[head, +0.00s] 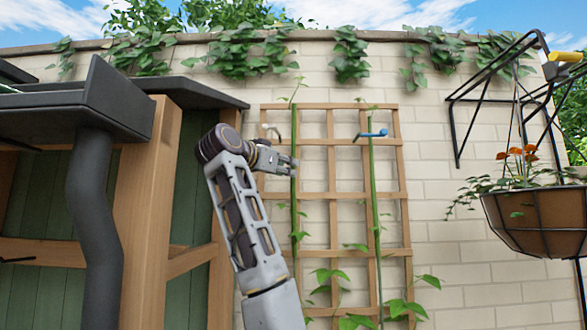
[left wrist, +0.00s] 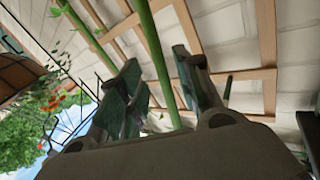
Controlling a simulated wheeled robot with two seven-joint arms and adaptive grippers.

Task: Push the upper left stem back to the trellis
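The wooden trellis (head: 333,143) stands against the brick wall; its slats also show in the left wrist view (left wrist: 267,40). The left green stem (head: 294,215) runs up the trellis's left side, with leaves at its top. A right green stem (head: 373,205) runs parallel to it. My left gripper (head: 293,163) is at the left stem's upper part, in front of the trellis. In the left wrist view its two fingers (left wrist: 158,58) are apart, with a stem (left wrist: 150,35) passing between them; I cannot tell whether they touch it. My right gripper is not in view.
A pale hook (head: 271,130) is by the left stem's upper part, and a blue clip (head: 371,134) is at the right stem. A dark gutter and downpipe (head: 94,200) and wooden shed (head: 147,220) stand left. A hanging planter (head: 540,220) is right.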

